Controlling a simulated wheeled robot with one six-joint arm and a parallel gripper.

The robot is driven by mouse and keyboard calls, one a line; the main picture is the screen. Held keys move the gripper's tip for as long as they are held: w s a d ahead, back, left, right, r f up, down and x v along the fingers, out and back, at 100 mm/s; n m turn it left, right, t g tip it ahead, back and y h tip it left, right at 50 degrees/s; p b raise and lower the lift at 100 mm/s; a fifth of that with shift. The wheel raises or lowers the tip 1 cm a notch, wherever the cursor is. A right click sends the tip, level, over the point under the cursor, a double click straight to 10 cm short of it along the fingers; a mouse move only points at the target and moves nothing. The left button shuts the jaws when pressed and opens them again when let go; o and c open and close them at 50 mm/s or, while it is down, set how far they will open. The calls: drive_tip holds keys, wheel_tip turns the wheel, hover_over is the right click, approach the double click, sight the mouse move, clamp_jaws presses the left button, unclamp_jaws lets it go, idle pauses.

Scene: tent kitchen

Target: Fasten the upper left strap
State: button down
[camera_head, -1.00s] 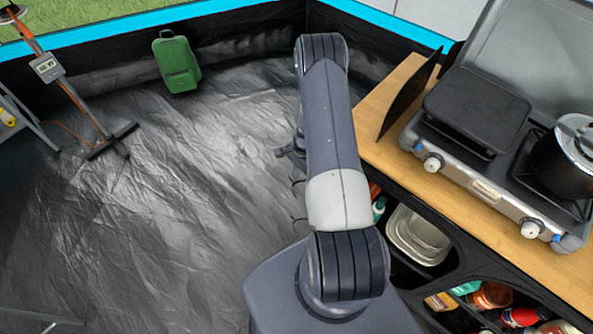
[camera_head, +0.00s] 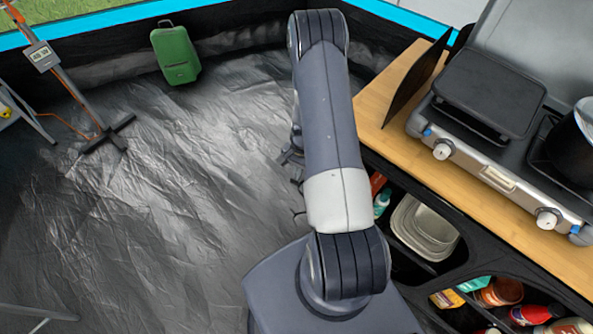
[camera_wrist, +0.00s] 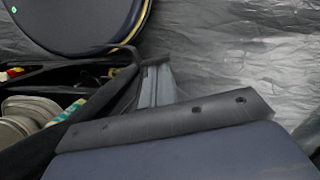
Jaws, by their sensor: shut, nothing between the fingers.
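The kitchen unit (camera_head: 385,118) stands right of my arm in the head view, with a wooden top and dark fabric shelves. Thin dark loops (camera_head: 298,212) that could be straps show at its left side, partly behind my arm; I cannot tell which is the upper left one or whether any is fastened. Small dark parts that look like my gripper (camera_head: 291,155) peek out left of my arm, close to that side. It is shut and empty. Contact with a strap cannot be made out. No fingers or clear strap show in the wrist view.
A stove (camera_head: 490,165) and dark pot (camera_head: 575,150) sit on the unit. Metal dishes (camera_head: 425,228) and bottles fill the shelves; dishes also show in the wrist view (camera_wrist: 25,112). A green case (camera_head: 176,53) stands at the back. The floor (camera_head: 170,210) to the left is mostly clear.

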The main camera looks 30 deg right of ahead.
drive_tip(key=s+d+n+g+h+b, duration=0.1)
drive_tip(key=s+d+n+h+b, duration=0.1)
drive_tip(key=s+n+b, duration=0.5)
drive_tip(key=shift+s+d+n, duration=0.4)
drive_tip(key=shift+s+n, duration=1.35)
drive_tip(key=shift+n, duration=0.65)
drive_tip(key=shift+w+d, duration=0.1)
